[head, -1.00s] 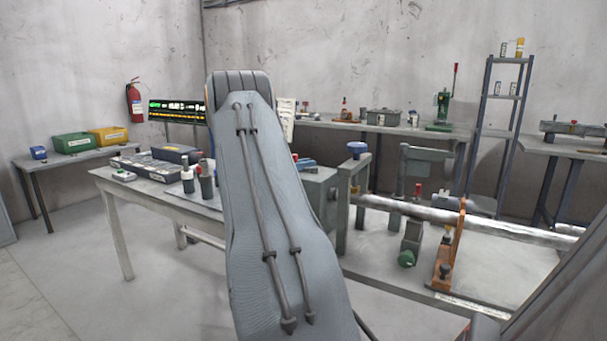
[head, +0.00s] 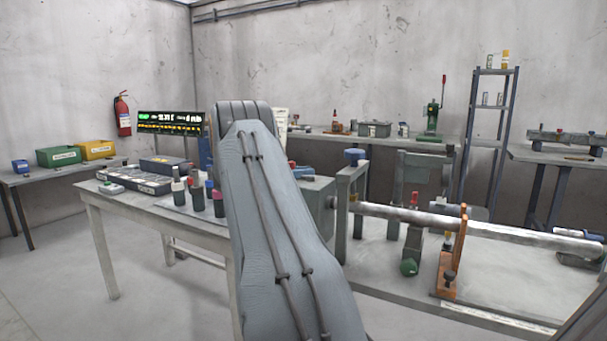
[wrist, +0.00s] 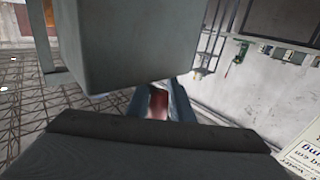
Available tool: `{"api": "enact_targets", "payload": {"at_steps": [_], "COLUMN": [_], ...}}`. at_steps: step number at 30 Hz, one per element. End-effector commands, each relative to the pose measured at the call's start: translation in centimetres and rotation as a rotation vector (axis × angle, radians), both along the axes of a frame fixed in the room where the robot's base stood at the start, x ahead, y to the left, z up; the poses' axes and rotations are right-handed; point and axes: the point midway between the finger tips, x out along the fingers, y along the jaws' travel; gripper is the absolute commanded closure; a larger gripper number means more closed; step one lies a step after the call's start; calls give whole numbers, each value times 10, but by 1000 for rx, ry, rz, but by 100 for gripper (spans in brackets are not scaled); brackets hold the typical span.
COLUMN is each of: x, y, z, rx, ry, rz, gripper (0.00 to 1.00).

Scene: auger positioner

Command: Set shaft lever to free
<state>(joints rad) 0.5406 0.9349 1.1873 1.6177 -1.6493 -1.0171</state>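A long grey shaft (head: 500,230) runs to the right from a grey housing (head: 318,192) on the bench. A small red-topped lever (head: 414,200) stands by the shaft, above a green knob (head: 408,267). An orange bracket (head: 452,250) with a dark knob surrounds the shaft farther right. I cannot tell which part is the shaft lever. A blue part with red (head: 300,171) shows beside my arm. In the wrist view a large grey block (wrist: 125,45) is close, with a red piece (wrist: 158,104) between blue-grey sides below it.
A white table (head: 95,196) at left holds several bottles (head: 197,190) and a grey case. A side table carries green (head: 58,156) and yellow bins. A lit display (head: 170,122) stands behind. A shelf rack (head: 490,130) is at the back right. Floor at front left is clear.

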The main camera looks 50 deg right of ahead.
Motion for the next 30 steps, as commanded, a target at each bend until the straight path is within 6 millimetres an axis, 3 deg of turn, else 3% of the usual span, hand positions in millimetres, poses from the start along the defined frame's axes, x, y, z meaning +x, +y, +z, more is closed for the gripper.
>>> {"api": "enact_targets", "payload": {"at_steps": [2, 13, 24, 30], "x": [-1, 4, 36, 45], "y": [0, 5, 49, 62], "z": [1, -1, -1, 0], "rx": [-1, 1, 0, 0], "ry": [-1, -1, -1, 0], "rz": [-1, 3, 2, 0], "gripper": [66, 65, 65, 65]}}
